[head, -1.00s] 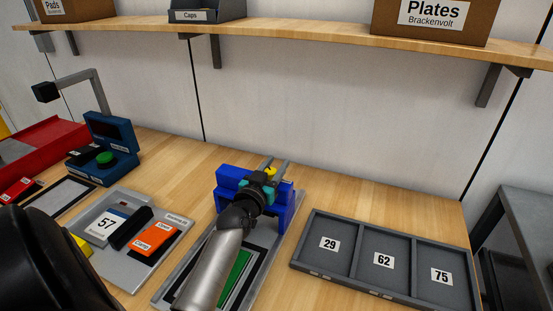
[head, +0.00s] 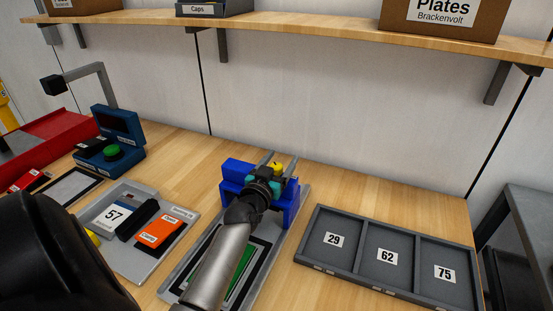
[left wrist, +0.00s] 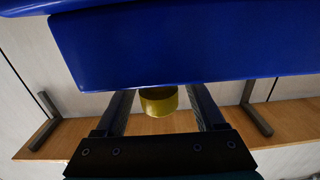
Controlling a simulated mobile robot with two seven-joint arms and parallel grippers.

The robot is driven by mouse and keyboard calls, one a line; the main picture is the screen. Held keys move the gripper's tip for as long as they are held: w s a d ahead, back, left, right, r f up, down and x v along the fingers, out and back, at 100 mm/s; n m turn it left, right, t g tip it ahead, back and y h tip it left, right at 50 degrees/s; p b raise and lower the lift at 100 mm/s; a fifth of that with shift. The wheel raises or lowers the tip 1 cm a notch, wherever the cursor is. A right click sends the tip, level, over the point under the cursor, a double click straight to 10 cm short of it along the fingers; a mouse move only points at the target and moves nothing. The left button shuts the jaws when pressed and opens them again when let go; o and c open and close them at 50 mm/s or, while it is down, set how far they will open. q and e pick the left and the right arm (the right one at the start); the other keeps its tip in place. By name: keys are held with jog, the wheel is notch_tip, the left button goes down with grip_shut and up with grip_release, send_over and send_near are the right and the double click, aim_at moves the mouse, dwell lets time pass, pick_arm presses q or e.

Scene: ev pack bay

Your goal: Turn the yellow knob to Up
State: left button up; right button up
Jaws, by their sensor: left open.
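The yellow knob (head: 278,168) sits behind the top of the blue fixture (head: 288,207), partly hidden by my left gripper. In the left wrist view the knob (left wrist: 158,101) hangs in view just below the blue block (left wrist: 180,45). My left gripper (head: 283,157) reaches over the fixture. Its two dark fingers (left wrist: 158,92) are open, one on each side of the knob, with a visible gap on both sides. I cannot read any Up mark or the knob's setting. My right gripper is not in view.
A grey tray (head: 312,228) with cells marked 29, 62 and 75 stands right of the fixture. A grey plate (head: 150,262) with an orange block lies left. A blue device with a green button (head: 112,152) stands farther left. A shelf (head: 300,28) runs above.

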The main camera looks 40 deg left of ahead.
pick_arm(q)
jog(key=p+v, duration=0.1)
jog(key=v, duration=1.4)
jog(key=shift+d, duration=0.1)
jog(key=shift+s, duration=0.1)
